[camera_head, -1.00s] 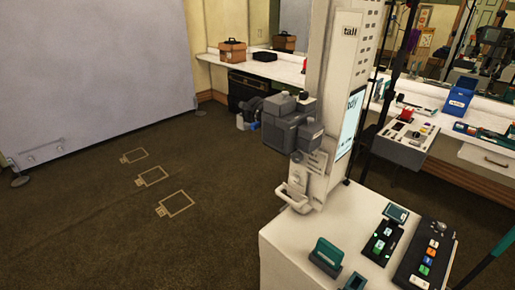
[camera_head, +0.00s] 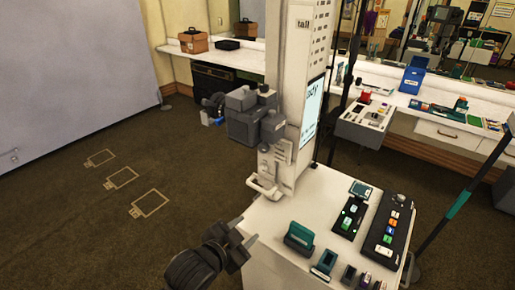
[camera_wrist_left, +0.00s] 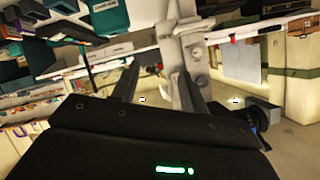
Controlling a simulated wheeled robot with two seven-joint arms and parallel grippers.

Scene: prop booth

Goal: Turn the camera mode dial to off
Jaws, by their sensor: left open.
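A dark grey camera-like unit (camera_head: 243,122) is mounted on the left side of the tall white column (camera_head: 297,90), with smaller grey blocks beside it. A mode dial and its setting are too small to make out. My left gripper (camera_head: 246,231) is at the lower middle of the head view, below and in front of the camera unit and well apart from it. Its jaws are open and empty, near the left edge of the white cabinet. In the left wrist view its two dark fingers (camera_wrist_left: 158,85) stand apart with nothing between them. My right gripper is out of view.
The white cabinet top (camera_head: 285,210) carries a button panel (camera_head: 387,232), a small green-lit panel (camera_head: 348,220) and teal items (camera_head: 299,238). A handle (camera_head: 263,188) juts from the column. The floor (camera_head: 60,225) at left is clear, with taped outlines.

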